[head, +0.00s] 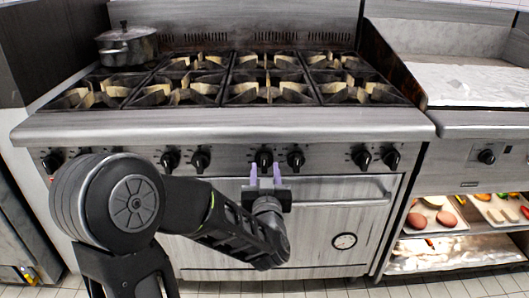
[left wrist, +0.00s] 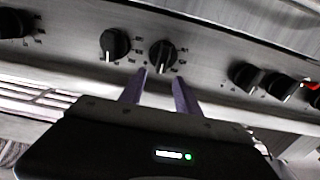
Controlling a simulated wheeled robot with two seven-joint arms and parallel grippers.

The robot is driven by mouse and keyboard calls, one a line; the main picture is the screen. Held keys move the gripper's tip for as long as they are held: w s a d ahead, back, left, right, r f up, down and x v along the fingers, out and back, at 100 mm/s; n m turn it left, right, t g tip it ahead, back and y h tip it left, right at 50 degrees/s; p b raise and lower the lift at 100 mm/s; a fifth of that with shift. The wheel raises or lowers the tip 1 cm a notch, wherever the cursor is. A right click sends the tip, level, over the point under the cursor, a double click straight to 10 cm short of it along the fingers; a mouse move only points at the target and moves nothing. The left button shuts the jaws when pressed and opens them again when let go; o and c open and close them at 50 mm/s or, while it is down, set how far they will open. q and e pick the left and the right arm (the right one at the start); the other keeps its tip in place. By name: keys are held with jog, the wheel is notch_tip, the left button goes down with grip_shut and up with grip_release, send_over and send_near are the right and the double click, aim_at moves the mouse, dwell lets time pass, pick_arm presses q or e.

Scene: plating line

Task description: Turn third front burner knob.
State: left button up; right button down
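A row of black burner knobs runs in pairs along the range's steel front panel. The left knob of the third pair (head: 264,159) is behind my left gripper (head: 265,175) in the head view. This gripper has two purple fingers, open and spread, with nothing between them but the view of the panel. In the left wrist view the same knob (left wrist: 163,55) lies just beyond the fingertips (left wrist: 159,75), its light pointer mark aimed down. I cannot tell whether the fingertips touch it. Its pair partner (head: 295,159) is right beside it. My right gripper is not in view.
An oven door with a long handle (head: 345,194) is below the knobs. Cast-iron grates (head: 265,92) cover the top, and a pot (head: 127,45) stands at the back left. A griddle unit with a knob (head: 487,157) and shelves with food trays (head: 433,214) are at right.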

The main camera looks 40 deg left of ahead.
aim_at(265, 161)
pick_arm(q)
jog(key=shift+x, duration=2)
jog(key=shift+f, duration=0.2)
jog(key=shift+c, duration=0.6)
grip_shut()
